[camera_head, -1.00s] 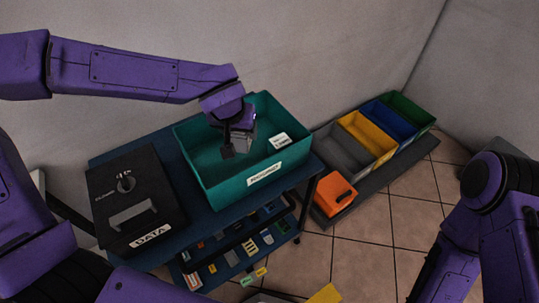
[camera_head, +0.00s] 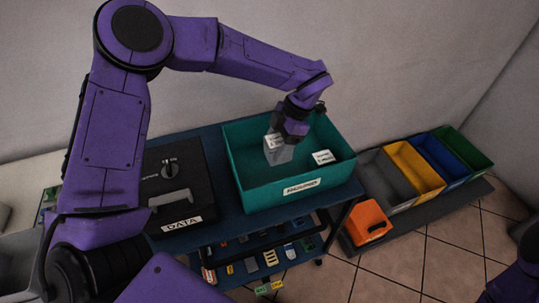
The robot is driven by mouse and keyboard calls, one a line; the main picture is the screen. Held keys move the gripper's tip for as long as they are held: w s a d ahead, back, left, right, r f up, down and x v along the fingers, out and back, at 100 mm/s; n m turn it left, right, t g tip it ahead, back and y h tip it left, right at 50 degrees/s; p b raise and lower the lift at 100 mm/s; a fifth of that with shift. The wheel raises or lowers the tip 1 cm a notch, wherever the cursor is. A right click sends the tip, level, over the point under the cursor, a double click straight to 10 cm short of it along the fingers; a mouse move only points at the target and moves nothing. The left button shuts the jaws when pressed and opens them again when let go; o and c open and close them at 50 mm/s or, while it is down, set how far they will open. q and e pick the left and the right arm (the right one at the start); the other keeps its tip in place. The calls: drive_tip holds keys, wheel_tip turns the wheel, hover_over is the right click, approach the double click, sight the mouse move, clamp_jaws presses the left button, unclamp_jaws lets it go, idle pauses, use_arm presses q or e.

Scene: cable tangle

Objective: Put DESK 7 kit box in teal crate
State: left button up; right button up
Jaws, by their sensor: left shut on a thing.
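The teal crate (camera_head: 258,199) stands on the dark blue top of a cart, open side up, with a white label on its front wall. My left gripper (camera_head: 290,135) points down over the crate and is shut on a light grey box (camera_head: 279,153) with a white label, too small to read. The box is inside the crate's outline; I cannot tell whether it touches the floor. Another small box with a white label (camera_head: 322,157) lies in the crate's right part. My right gripper is out of view.
A black case marked DATA (camera_head: 180,200) stands left of the crate. Small coloured parts lie on the cart's lower shelf (camera_head: 268,258). Right are an orange box (camera_head: 368,223) and grey, yellow (camera_head: 413,167), blue and green bins on a low platform.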

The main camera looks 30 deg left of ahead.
use_arm(q)
drive_tip(key=w+a+f+p, duration=0.1)
drive_tip(key=a+f, duration=0.1)
drive_tip(key=a, duration=0.1)
drive_tip(key=w+a+f+p, duration=0.1)
drive_tip(key=a+f, duration=0.2)
drive_tip(key=w+a+f+p, duration=0.1)
drive_tip(key=a+f, duration=0.1)
drive_tip(key=a, duration=0.1)
drive_tip(key=shift+w+a+f, duration=0.1)
drive_tip(key=shift+w+f, duration=0.25)
drive_tip(key=shift+w, duration=0.05)
drive_tip(key=f, duration=0.3)
drive_tip(key=shift+w+a+f, duration=0.1)
drive_tip(key=shift+a+f, duration=0.15)
drive_tip(key=shift+f, duration=0.05)
drive_tip(key=shift+f, duration=0.2)
drive_tip(key=o, duration=1.1)
